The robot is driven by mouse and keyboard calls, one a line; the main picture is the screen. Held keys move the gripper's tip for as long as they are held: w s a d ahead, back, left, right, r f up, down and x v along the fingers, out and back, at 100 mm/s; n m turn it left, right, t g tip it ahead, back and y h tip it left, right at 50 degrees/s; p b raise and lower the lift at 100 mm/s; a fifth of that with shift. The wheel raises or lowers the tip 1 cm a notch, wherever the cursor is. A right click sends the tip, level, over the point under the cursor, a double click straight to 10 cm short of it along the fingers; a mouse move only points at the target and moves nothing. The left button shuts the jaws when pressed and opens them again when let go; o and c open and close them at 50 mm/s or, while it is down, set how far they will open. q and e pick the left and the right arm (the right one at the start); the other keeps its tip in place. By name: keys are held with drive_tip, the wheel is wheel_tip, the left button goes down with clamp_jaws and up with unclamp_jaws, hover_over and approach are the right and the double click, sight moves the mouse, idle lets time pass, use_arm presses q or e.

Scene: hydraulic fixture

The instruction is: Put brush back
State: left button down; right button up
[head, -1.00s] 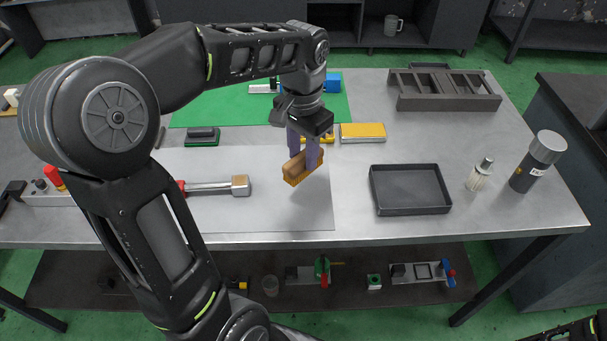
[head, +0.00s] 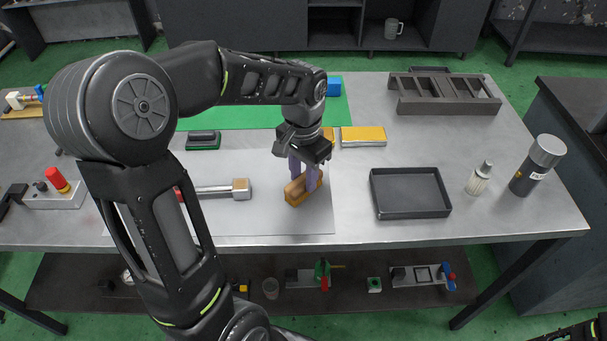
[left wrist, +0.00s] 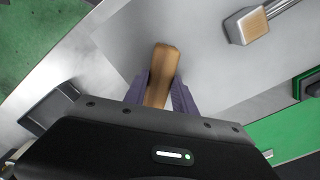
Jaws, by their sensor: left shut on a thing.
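The brush (head: 297,195) has a tan wooden body, and it is between the purple fingers of my left gripper (head: 304,180). The gripper is shut on it and points down over the grey mat. In the left wrist view the wooden brush (left wrist: 161,75) shows between the two fingers (left wrist: 160,92). The brush is at or just above the mat; I cannot tell whether it touches. Its bristles are hardly visible now. My right gripper is not clearly in view.
A dark empty tray (head: 410,192) lies right of the brush. A hammer-like tool (head: 240,189) lies left of it. A yellow block (head: 363,136) and a dark slotted rack (head: 445,94) are farther back. A bottle (head: 480,178) and a dark cylinder (head: 538,165) stand at right.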

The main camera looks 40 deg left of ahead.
sight(303, 179)
use_arm(q)
drive_tip(key=shift+f, duration=0.15)
drive_tip(key=c, duration=1)
unclamp_jaws()
wheel_tip(303, 179, up, 12)
drive_tip(key=shift+r, duration=0.2)
